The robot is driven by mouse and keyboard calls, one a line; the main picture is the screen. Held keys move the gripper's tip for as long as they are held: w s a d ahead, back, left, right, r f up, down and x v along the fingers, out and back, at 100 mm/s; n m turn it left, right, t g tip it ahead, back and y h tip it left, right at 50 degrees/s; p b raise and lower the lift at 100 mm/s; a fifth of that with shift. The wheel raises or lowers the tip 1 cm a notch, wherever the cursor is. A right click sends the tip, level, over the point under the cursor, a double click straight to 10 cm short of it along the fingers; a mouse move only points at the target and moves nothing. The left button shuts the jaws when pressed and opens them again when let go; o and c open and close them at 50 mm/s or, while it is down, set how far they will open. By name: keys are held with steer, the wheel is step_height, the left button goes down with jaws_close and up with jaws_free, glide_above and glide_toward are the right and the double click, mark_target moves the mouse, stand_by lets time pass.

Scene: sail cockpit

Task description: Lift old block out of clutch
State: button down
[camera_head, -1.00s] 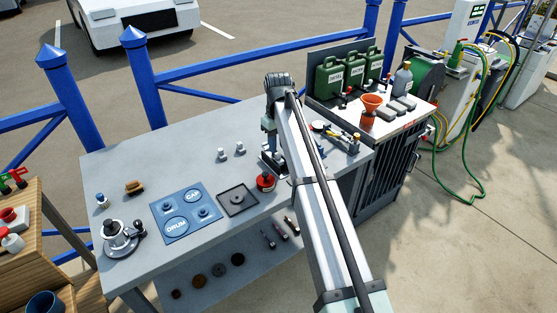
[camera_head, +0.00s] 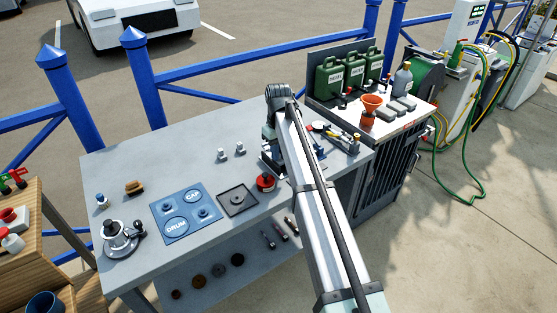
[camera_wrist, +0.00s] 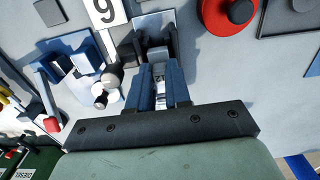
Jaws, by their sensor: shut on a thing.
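My gripper (camera_wrist: 160,85) shows in the wrist view with its two blue-grey fingers close together around a small pale-grey block (camera_wrist: 160,101). Part of the block is hidden between the fingers. A dark clutch fixture (camera_wrist: 127,48) lies just beyond and beside the fingertips. I cannot tell whether the block still touches it. In the head view my arm covers most of this spot. The fixture's base (camera_head: 273,166) shows just left of my arm, on the grey bench.
A red round part (camera_head: 266,181) stands left of the fixture, with a dark square tray (camera_head: 237,199) and a blue mat (camera_head: 185,215) further left. Green canisters (camera_head: 352,70) and an orange funnel (camera_head: 371,103) stand at the back right. The bench's back left is mostly clear.

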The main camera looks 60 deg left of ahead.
step_height(320, 180, up, 10)
stand_by(0.7)
steer(key=shift+r, duration=0.15)
steer(key=shift+r, duration=1.4)
steer(key=shift+a, duration=0.1)
